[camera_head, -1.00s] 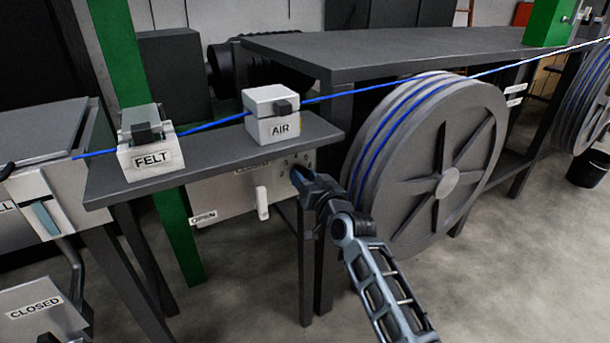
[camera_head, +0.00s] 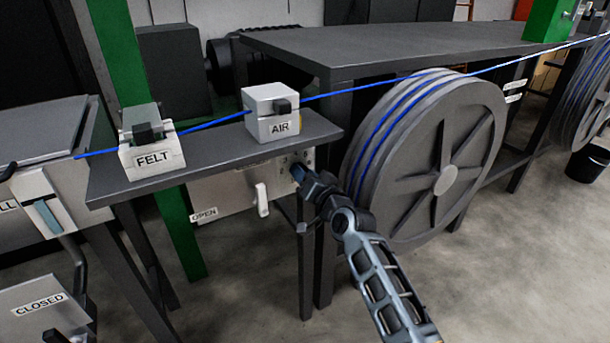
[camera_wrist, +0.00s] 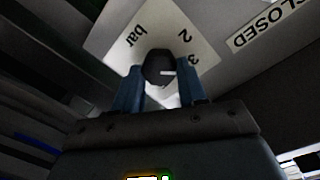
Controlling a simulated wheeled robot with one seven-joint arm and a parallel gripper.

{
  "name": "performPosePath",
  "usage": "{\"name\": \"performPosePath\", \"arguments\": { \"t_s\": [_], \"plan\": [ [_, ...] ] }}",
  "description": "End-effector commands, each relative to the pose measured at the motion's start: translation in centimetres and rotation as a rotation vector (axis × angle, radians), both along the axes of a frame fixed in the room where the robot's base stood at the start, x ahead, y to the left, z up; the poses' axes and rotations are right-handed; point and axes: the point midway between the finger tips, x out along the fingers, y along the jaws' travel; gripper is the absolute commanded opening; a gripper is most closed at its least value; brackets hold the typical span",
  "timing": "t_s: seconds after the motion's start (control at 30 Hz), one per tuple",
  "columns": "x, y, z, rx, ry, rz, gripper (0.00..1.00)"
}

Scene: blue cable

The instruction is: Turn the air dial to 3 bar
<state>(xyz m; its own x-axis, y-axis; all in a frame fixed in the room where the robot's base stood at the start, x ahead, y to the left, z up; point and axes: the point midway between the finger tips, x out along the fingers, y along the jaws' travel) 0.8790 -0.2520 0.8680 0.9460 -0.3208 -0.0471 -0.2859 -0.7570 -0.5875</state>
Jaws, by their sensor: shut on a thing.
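The air dial knob (camera_wrist: 158,66) is dark and round, with a white pointer line, in front of a white scale plate (camera_wrist: 110,45) marked "bar", 2 and 3. In the wrist view the line points to the picture's right, roughly toward the side with the 3; the exact reading is unclear. My gripper (camera_wrist: 160,88) is shut on the knob, one blue finger on each side. In the head view my gripper (camera_head: 298,173) is at the panel under the bench, below the white AIR box (camera_head: 271,114), and hides the knob.
A CLOSED label (camera_wrist: 266,27) shows in the wrist view. A large cable reel (camera_head: 430,170) stands close on the right. The blue cable (camera_head: 350,91) runs above.

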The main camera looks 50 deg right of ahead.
Motion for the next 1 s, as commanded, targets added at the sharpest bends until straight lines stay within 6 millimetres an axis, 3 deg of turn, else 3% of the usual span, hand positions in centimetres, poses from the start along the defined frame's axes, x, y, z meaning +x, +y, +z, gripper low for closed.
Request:
{"name": "performPosePath", "arguments": {
  "t_s": [0.07, 0.1, 0.33, 0.67, 1.0],
  "plan": [
    [0.0, -0.1, -0.1, -0.001, 0.001, -0.001, 0.11],
    [-0.1, -0.1, -0.1, -0.001, 0.001, -0.002, 0.43],
    [0.0, 0.0, 0.0, -0.001, 0.001, -0.001, 0.65],
    [-0.4, 0.1, 0.0, -0.002, 0.001, -0.001, 0.66],
    [-5.0, 1.7, 0.1, -0.003, 0.004, 0.0, 0.66]
  ]
}}
